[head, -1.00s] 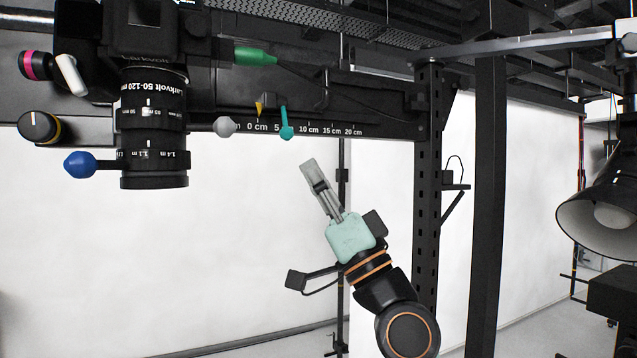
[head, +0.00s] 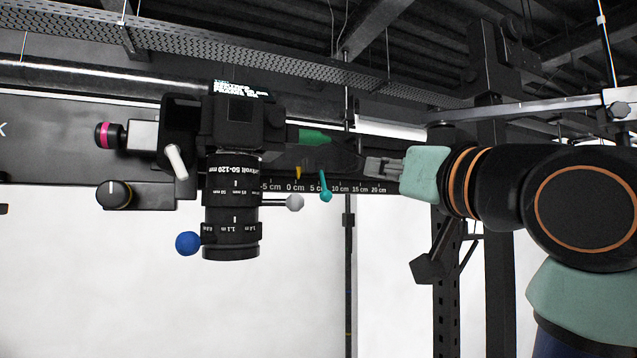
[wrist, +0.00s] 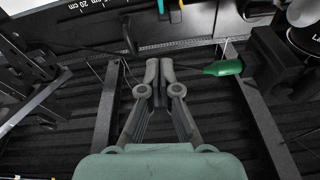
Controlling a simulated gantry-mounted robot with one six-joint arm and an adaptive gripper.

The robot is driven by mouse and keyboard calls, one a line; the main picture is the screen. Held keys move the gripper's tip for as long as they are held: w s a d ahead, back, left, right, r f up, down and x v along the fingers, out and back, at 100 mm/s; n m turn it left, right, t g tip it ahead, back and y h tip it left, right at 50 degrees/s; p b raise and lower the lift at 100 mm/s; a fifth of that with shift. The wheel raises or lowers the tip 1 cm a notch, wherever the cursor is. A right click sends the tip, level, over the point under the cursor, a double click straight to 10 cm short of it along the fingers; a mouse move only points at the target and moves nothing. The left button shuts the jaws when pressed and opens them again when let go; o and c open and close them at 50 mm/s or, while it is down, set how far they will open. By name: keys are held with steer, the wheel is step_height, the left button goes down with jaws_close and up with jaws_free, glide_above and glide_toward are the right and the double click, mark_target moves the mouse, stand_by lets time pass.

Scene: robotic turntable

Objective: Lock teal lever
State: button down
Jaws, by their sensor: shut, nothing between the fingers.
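In the wrist view a bit of teal (wrist: 161,5) shows at the top edge, probably the same lever. My gripper (head: 370,166) is shut and empty, to the right of the lever and a little higher in the head view, apart from it. In the wrist view the closed fingertips (wrist: 159,66) point toward the rail, with the teal piece beyond them.
A camera with a zoom lens (head: 231,215) hangs left of the lever. A grey-white knob (head: 295,202), a yellow pointer (head: 298,172) and a green handle (head: 314,136) sit close to the lever. A blue knob (head: 188,243) is on the lens.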

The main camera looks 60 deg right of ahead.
step_height(320, 180, up, 2)
steer(key=r+p, duration=0.1)
steer(key=p, duration=0.3)
glide_above(331, 197)
steer(key=r+v, duration=0.1)
steer(key=v, duration=0.3)
steer(key=shift+w+d+f, duration=0.15)
steer(key=shift+w+f, duration=0.05)
steer(key=shift+f, duration=0.55)
steer(key=shift+w+d+f, duration=0.1)
steer(key=shift+w+f, duration=0.1)
steer(key=shift+f, duration=0.55)
steer(key=shift+w+d+f, duration=0.15)
steer(key=shift+w+f, duration=0.05)
steer(key=shift+f, duration=0.55)
steer(key=shift+w+d+f, duration=0.2)
steer(key=shift+w+f, duration=0.05)
steer(key=shift+f, duration=0.25)
steer(key=shift+w+d+f, duration=0.2)
steer(key=shift+w+f, duration=0.05)
steer(key=shift+f, duration=0.2)
steer(key=s+a+r+b, duration=0.1)
steer(key=s+a, duration=0.6)
steer(key=s, duration=0.3)
steer(key=shift+a+r, duration=0.15)
steer(key=shift+r, duration=0.05)
